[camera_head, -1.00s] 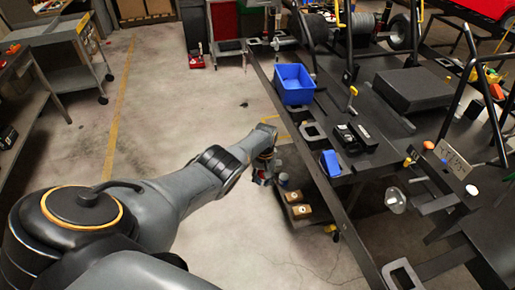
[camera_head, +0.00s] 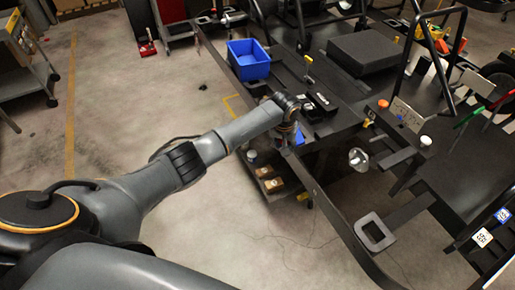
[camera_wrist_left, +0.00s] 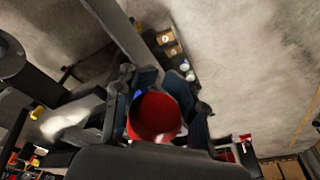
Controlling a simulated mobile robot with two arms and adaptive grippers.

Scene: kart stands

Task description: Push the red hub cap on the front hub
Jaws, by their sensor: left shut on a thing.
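The red hub cap (camera_wrist_left: 154,118) shows in the left wrist view as a round red piece between the fingers. My left gripper (camera_wrist_left: 156,92) is shut on it, with a finger on each side. In the head view my left gripper (camera_head: 292,132) is over the left rail of the black kart frame, and the cap is not visible there. I cannot pick out the front hub with certainty in either view. My right gripper is not in view.
A blue bin (camera_head: 248,66) stands on the frame beyond my left gripper. A low shelf with small brown boxes (camera_head: 268,178) is beside the rail. A silver part (camera_head: 358,158) and a square-holed plate (camera_head: 374,231) are to the right. Open floor lies at left.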

